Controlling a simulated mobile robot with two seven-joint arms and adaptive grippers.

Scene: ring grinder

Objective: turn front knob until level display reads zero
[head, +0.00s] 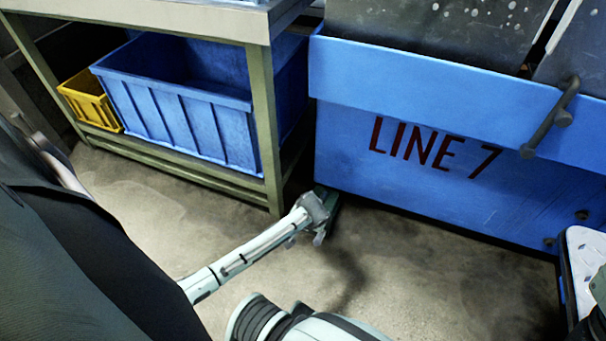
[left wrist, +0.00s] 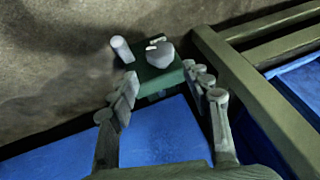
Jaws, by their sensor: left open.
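In the left wrist view, a dark green box (left wrist: 158,82) carries a grey rounded knob (left wrist: 160,56) with a pale mark on it. A short pale grey cylinder (left wrist: 122,48) sticks out beside the knob. My left gripper (left wrist: 162,84) is open, with one finger on each side of the box. Whether the fingers touch it, I cannot tell. In the head view, my left gripper (head: 320,212) is low, by the lower left corner of the blue machine (head: 420,195). I see no level display in either view, and my right gripper is not in view.
A green-framed bench (head: 262,120) stands left of the machine, with a blue bin (head: 185,120) and a yellow bin (head: 90,98) on its lower shelf. A dark handle (head: 550,118) juts from the machine front. Concrete floor (head: 400,290) lies open in front.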

